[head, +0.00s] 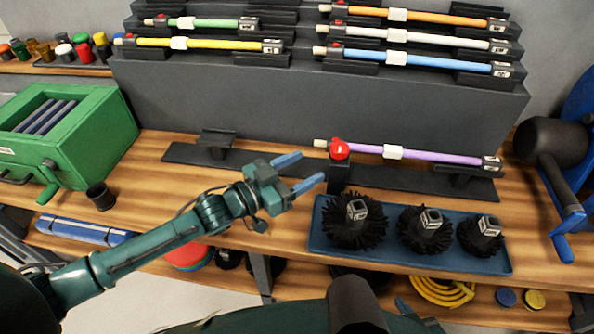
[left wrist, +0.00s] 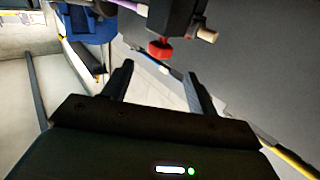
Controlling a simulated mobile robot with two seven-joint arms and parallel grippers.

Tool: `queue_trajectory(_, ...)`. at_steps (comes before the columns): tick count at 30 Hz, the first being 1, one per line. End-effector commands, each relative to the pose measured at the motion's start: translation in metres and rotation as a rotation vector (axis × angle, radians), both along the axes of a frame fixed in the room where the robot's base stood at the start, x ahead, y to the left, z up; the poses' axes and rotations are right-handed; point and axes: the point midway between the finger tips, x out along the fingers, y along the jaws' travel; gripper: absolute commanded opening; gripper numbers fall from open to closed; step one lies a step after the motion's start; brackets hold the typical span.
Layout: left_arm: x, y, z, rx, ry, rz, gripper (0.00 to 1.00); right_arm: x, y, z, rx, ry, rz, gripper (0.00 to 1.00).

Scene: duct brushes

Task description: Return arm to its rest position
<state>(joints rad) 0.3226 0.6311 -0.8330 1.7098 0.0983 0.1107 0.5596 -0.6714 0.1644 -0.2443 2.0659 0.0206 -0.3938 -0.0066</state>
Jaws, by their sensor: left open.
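My left arm (head: 140,249) reaches in from the lower left over the front of the bench. My left gripper (head: 312,167) is open and empty, its blue fingers pointing right, just left of and below the red knob (head: 339,149). The knob is on the left end support of the purple rod (head: 435,155), which lies across a low dark rack. In the left wrist view my open fingers (left wrist: 160,74) have nothing between them, and the red knob (left wrist: 160,48) shows just beyond them.
A blue tray (head: 318,240) with three black round brushes stands at the front right. A stepped grey rack (head: 300,95) behind holds several coloured rods. A green box (head: 105,135) and a black cup (head: 101,196) are at left. A black mallet-like tool (head: 550,143) is at right.

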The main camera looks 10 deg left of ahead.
Motion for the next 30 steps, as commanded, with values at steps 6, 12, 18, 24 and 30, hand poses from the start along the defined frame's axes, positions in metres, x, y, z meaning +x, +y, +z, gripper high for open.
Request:
queue_trajectory(6,-0.007,0.007,0.001,-0.001,-0.001,0.000,0.58,0.001,0.001,0.001,0.001,-0.005,0.003,0.36)
queue_trajectory(12,-0.007,0.007,0.001,-0.001,-0.001,0.000,0.58,0.003,0.001,0.002,0.001,-0.009,0.003,0.36)
queue_trajectory(18,-0.006,0.007,0.001,-0.001,-0.001,0.000,0.58,0.004,0.001,0.003,0.001,-0.012,0.003,0.36)
queue_trajectory(24,-0.015,-0.001,-0.006,0.022,0.049,0.056,0.58,0.004,0.001,0.003,0.001,-0.012,0.003,0.36)
queue_trajectory(30,-0.049,0.006,-0.030,0.144,0.254,0.254,0.58,0.004,0.001,0.003,0.001,-0.011,0.003,0.36)
